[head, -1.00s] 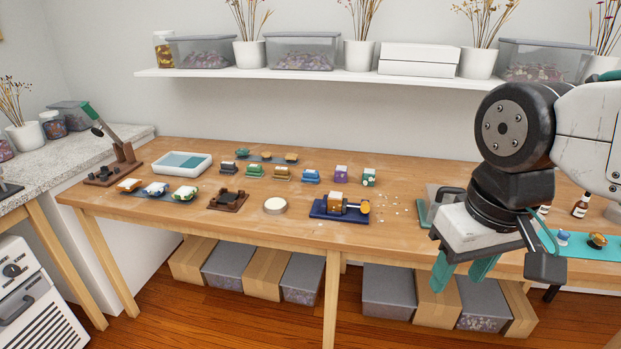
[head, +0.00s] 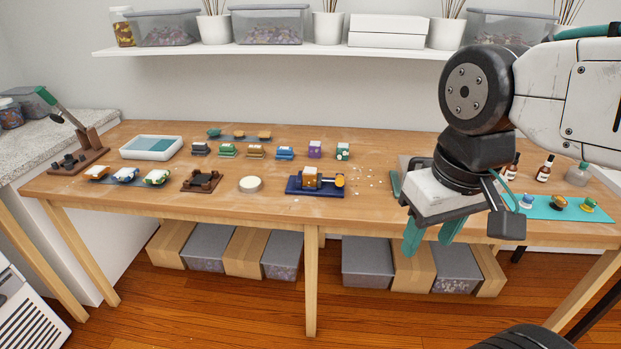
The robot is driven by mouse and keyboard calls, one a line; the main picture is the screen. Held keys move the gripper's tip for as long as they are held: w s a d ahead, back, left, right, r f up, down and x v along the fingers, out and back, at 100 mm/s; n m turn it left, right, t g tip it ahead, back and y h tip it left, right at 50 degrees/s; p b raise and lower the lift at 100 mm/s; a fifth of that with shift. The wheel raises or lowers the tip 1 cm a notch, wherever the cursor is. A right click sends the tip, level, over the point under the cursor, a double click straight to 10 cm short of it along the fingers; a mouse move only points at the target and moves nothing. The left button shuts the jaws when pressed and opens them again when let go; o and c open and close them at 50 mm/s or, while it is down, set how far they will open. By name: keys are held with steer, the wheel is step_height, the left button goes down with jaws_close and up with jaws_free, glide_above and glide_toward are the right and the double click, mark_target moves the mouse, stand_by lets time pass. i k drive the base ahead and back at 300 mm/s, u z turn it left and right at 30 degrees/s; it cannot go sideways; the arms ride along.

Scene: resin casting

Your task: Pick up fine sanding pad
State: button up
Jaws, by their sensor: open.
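A blue fixture (head: 315,193) holds a block in front of the row, with pale crumbs to its right. A round pale disc (head: 250,184), a brown holder (head: 202,180) and a white tray (head: 151,147) stand leftward. Bottles (head: 545,168) and a teal mat (head: 555,207) lie right of my gripper.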

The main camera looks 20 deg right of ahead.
mark_target(285, 153)
steer(key=k, duration=0.65)
steer(key=u, duration=0.55)
steer(key=i, duration=0.7)
steer(key=u, duration=0.6)
steer(key=i, duration=1.45)
steer(key=z, duration=1.15)
steer(key=i, duration=0.5)
steer(key=z, duration=0.45)
